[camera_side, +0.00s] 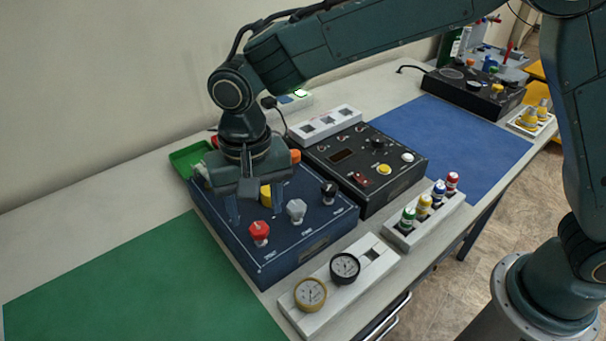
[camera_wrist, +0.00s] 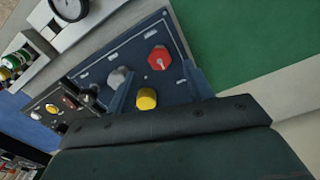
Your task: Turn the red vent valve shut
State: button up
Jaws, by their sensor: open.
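The red vent valve (camera_side: 259,232) is a red knob near the front left corner of a dark blue panel box (camera_side: 318,245). It also shows in the wrist view (camera_wrist: 159,57), with a small white mark on top. My gripper (camera_side: 256,204) is open and points down over the panel, behind the red knob. In the wrist view a yellow knob (camera_wrist: 147,98) appears between my two fingers (camera_wrist: 160,92), and the red knob lies beyond them. I cannot tell whether a finger touches the yellow knob. My gripper hides part of the panel's back in the side view.
A grey knob (camera_side: 296,210) and a black knob (camera_side: 328,192) stand right of the red one. A gauge stand (camera_side: 327,305) sits in front. A black control box (camera_side: 375,195) is to the right, and a green tray (camera_side: 187,160) behind. The green mat (camera_side: 130,285) is clear.

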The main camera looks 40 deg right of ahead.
aim_at(263, 225)
notch_tip(263, 225, up, 10)
jog(key=shift+f, duration=0.15)
dwell(0.3)
jog(key=shift+d, duration=0.1)
jog(key=s+d+r+n+t+y, duration=0.1)
jog(key=s+d+r, duration=0.3)
jog(key=d, duration=0.5)
jog(key=s+d+r+n+t, duration=0.1)
jog(key=s+d+r+t, duration=0.15)
jog(key=d, duration=0.75)
jog(key=s+d+f+n+t+h, duration=0.1)
jog(key=s+d+f+t, duration=0.1)
jog(key=s+d, duration=0.8)
jog(key=s+f, duration=0.1)
jog(key=s, duration=0.3)
jog(key=shift+s+d+f, duration=0.2)
jog(key=shift+d+f, duration=0.2)
jog(key=shift+c, duration=0.4)
